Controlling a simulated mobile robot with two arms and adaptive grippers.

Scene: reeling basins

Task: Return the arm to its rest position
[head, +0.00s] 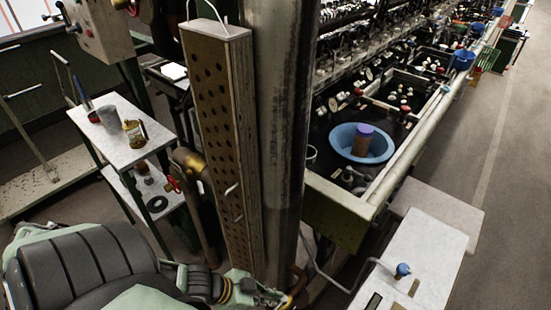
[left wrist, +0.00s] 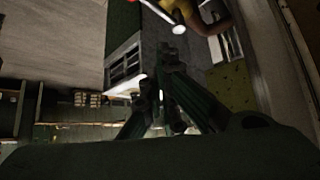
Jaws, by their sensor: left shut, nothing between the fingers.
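My left arm (head: 95,262), with dark grey covers and pale green parts, comes in from the lower left of the head view. It reaches right along the bottom edge. My left gripper (head: 268,294) is at the end of it, low in front of the foot of the thick grey column. In the dim left wrist view my left gripper (left wrist: 168,72) shows its greenish fingers converging to a closed tip. Nothing is held between them. My right gripper is in neither view.
A tall perforated box (head: 222,130) stands against the grey column (head: 277,120), close to my left gripper. A white side table (head: 112,150) with a can and a jar stands left. A blue basin (head: 345,158) sits in the machine at right. A white table (head: 425,255) stands lower right.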

